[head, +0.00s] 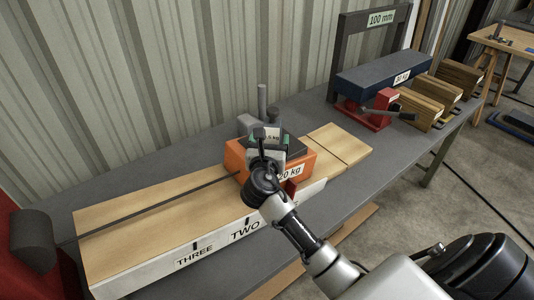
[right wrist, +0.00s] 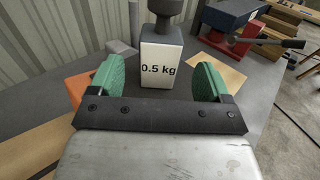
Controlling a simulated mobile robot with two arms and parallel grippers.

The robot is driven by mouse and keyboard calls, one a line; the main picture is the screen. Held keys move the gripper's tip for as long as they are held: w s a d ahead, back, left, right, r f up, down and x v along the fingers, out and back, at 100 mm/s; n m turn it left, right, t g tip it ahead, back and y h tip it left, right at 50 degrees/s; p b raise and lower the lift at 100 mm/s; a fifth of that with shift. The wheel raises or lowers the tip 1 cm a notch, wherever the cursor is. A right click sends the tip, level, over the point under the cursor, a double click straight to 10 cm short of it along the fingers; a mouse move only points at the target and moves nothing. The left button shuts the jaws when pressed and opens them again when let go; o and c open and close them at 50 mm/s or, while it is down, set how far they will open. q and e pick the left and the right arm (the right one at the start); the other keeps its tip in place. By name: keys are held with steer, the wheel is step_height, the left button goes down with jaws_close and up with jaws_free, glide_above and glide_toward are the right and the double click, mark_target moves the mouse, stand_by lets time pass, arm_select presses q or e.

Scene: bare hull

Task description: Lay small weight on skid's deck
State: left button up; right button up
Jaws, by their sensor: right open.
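The small weight (right wrist: 161,62) is a grey block with a dark knob and a white "0.5 kg" label. It looks upright in the right wrist view, between and just beyond my fingertips. My right gripper (right wrist: 157,75) is open, a green pad on either side, with gaps between pads and weight. In the head view my right gripper (head: 268,142) is over the orange skid (head: 234,157), labelled "20 kg", whose dark deck (head: 299,146) is partly hidden. Whether the weight's base touches the deck is hidden. My left gripper is out of view.
The skid is on a wooden board (head: 130,215) marked "THREE" and "TWO". A grey post (head: 262,101) stands behind it. A blue block (head: 372,76), red clamp (head: 378,109) and wooden blocks (head: 428,102) are on the grey bench (head: 170,165) at the right.

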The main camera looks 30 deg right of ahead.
steer(key=v, duration=0.6)
